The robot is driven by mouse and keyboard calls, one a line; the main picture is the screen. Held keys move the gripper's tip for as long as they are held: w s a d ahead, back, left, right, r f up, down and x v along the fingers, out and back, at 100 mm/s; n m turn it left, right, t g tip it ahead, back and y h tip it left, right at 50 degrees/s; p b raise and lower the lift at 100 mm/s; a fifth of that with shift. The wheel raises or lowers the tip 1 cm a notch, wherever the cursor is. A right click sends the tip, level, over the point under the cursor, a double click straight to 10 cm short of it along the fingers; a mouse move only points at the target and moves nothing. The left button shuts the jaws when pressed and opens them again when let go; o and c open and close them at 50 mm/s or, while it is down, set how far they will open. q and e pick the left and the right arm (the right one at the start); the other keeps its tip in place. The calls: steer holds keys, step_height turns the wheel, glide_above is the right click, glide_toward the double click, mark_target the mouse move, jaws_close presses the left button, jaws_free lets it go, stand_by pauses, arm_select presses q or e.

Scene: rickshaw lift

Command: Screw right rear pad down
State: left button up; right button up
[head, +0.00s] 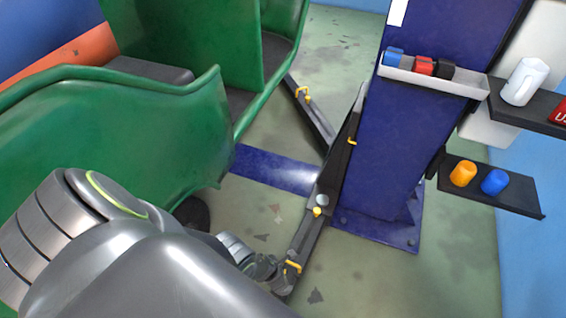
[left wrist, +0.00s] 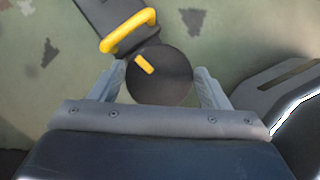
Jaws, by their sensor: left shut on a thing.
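The right rear pad (left wrist: 160,85) is a dark round disc with a short yellow mark on top, at the end of a dark lift arm (head: 307,238) with a yellow handle (left wrist: 128,31). My left gripper (left wrist: 163,88) has one finger on each side of the pad and is shut on it. In the head view my left gripper (head: 264,270) is low beside the near end of the lift arm, and the pad is mostly hidden there. My right gripper is not in view.
The green rickshaw body (head: 110,130) fills the left side. A blue lift post (head: 385,140) stands at right, with a tray of small blocks (head: 430,75) and a shelf with orange and blue caps (head: 490,190). Another lift arm (head: 312,115) lies farther back.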

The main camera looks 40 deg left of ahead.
arm_select(q)
steer(key=shift+w+r+m, duration=0.1)
steer(key=shift+m, duration=0.3)
stand_by(0.7)
steer(key=o, duration=1)
